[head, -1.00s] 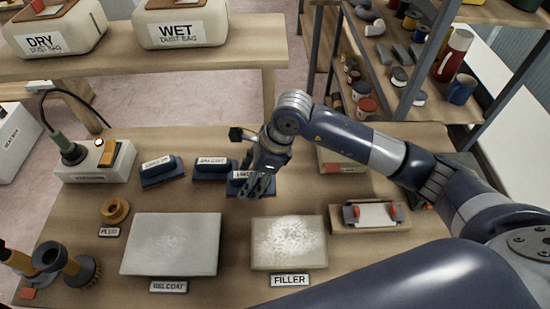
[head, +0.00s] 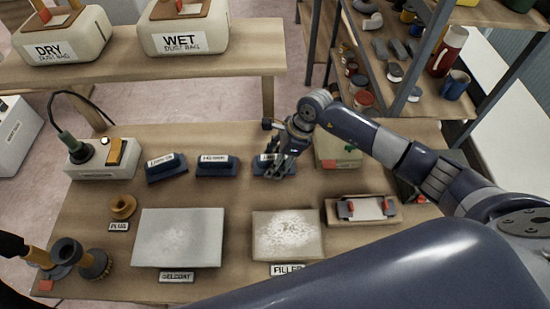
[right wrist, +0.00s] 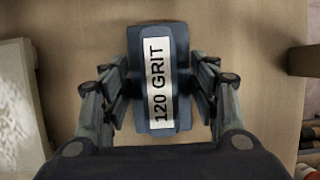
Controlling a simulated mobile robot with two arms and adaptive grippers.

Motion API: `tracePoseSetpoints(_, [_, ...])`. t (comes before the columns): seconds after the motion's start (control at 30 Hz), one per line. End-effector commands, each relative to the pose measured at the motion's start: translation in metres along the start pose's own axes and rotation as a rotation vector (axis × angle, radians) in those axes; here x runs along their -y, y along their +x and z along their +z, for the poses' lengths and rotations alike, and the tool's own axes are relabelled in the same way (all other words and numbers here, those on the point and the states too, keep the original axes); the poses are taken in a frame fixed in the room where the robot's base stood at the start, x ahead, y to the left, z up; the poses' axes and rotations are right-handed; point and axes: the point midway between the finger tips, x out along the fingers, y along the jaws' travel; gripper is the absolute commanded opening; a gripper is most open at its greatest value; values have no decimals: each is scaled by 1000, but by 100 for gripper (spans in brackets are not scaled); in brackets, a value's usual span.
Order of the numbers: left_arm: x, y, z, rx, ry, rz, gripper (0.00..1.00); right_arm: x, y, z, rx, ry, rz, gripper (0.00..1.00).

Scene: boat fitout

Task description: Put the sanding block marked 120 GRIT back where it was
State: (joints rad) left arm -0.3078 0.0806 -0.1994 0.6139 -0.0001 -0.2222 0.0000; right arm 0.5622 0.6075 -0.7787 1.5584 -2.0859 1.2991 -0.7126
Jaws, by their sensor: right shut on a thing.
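The sanding block marked 120 GRIT (right wrist: 159,78) is dark blue with a white label and sits between the fingers of my right gripper (right wrist: 160,95) in the right wrist view. The fingers press on its two long sides. In the head view my right gripper (head: 280,168) has the block (head: 265,166) at the right end of a row with two similar blue blocks, the left one (head: 166,168) and the middle one (head: 217,166). Fingers partly hide the held block. I cannot tell whether its base touches the table. My left gripper is not in view.
The wooden table (head: 130,190) has a gelcoat panel (head: 178,237) and a filler panel (head: 287,234) in front of the row. A pale box (head: 337,150) stands just right of the gripper. A tray (head: 362,212) lies at front right. A grey power unit (head: 100,160) is at left.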

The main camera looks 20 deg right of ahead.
Motion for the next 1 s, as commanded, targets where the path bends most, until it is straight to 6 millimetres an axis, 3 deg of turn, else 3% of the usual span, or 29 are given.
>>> tracePoseSetpoints(0.13, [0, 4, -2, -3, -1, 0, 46, 0, 2, -1, 0, 0, -1, 17])
tracePoseSetpoints(0.17, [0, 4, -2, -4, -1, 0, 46, 0, 3, -1, 0, 0, -1, 57])
tracePoseSetpoints(0.23, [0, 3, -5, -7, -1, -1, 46, 0, 1, -1, 0, 0, -1, 73])
tracePoseSetpoints(0.27, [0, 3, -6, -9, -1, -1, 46, 0, 1, -1, 0, 0, -1, 76])
tracePoseSetpoints(0.73, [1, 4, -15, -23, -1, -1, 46, 2, -5, -1, 0, -1, -4, 76])
tracePoseSetpoints(1.0, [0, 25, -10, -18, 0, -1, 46, 3, -58, -2, -1, -3, -9, 76])
